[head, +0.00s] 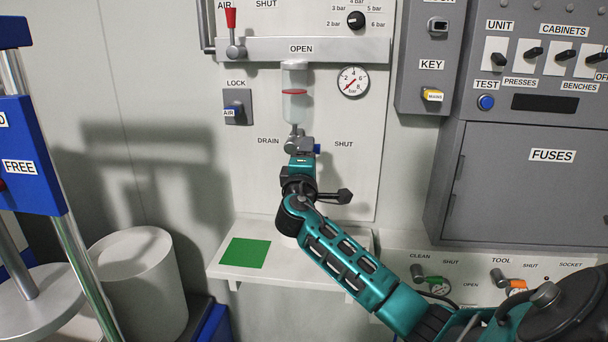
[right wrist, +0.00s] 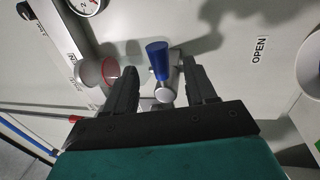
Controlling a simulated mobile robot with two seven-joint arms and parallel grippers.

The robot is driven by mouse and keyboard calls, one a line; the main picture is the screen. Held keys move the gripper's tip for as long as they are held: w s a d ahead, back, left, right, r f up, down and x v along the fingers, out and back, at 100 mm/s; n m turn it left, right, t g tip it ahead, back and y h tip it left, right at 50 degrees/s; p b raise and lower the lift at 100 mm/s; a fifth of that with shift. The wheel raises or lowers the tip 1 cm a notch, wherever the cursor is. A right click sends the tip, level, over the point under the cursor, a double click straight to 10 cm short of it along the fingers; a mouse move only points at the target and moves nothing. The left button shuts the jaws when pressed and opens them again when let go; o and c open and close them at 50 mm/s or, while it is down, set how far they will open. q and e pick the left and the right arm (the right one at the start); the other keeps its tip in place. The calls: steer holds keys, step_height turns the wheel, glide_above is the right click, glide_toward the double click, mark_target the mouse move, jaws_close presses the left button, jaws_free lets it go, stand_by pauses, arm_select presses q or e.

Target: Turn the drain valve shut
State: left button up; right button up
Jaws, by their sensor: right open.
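The drain valve (head: 292,146) is a small metal fitting below the clear bowl on the grey panel, between the DRAIN and SHUT labels. Its blue lever (head: 317,149) points right, towards the SHUT label. In the right wrist view the blue lever (right wrist: 158,58) sticks up from the round metal hub (right wrist: 166,93). My right gripper (head: 303,158) is at the valve and partly hides it. In the right wrist view its dark open fingers (right wrist: 160,68) stand on either side of the lever, with gaps showing. My left gripper is out of view.
The clear bowl (head: 295,107) with a red ring hangs just above the valve. A shelf (head: 222,268) with a green square lies below. An OPEN label (right wrist: 260,49) shows beside the valve.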

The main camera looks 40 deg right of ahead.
steer(key=v, duration=0.7)
steer(key=shift+a, duration=0.2)
steer(key=shift+s+f, duration=0.1)
